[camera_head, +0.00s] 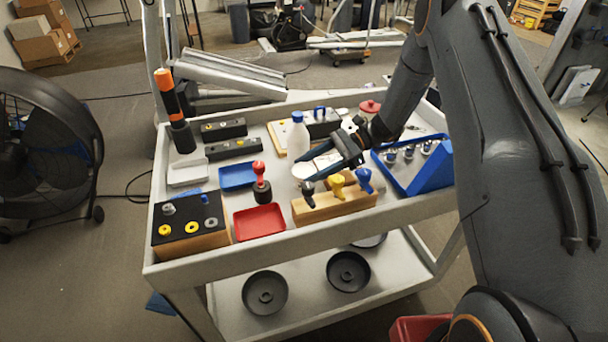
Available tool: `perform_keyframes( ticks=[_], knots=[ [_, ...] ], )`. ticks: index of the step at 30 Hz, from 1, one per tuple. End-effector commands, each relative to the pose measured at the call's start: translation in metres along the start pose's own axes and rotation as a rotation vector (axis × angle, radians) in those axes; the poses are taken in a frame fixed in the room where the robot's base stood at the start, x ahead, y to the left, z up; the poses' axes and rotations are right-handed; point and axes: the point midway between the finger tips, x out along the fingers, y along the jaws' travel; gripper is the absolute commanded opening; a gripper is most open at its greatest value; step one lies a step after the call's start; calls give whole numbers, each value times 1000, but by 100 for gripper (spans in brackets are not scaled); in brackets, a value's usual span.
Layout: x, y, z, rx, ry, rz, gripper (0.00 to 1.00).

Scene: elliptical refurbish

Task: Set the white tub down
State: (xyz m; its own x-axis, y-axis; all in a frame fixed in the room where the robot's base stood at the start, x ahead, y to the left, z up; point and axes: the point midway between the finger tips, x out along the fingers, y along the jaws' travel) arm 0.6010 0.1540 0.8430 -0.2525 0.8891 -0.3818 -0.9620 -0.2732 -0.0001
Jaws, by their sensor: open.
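My gripper (310,172) reaches in from the right over the middle of the cart top, with its dark fingers spread open. A white tub (318,163) shows between and just beyond the fingers, partly hidden by them. It looks low on the cart top (283,236), but I cannot tell whether it rests on it or whether a finger touches it.
A white bottle (298,136) stands just behind the gripper. A wooden block (334,207) with coloured knobs is in front. A red tray (259,222), blue tray (238,176) and white tray (188,173) lie left. A blue rack (428,172) stands right.

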Motion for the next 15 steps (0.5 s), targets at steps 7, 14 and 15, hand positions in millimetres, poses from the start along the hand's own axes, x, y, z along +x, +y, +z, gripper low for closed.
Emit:
perform_keyframes(
  ticks=[7, 14, 15],
  knots=[
    [29, 1, 2, 2, 0, 4, 59],
    [57, 1, 1, 0, 1, 2, 59],
    [58, 0, 0, -1, 1, 1, 59]
  ],
)
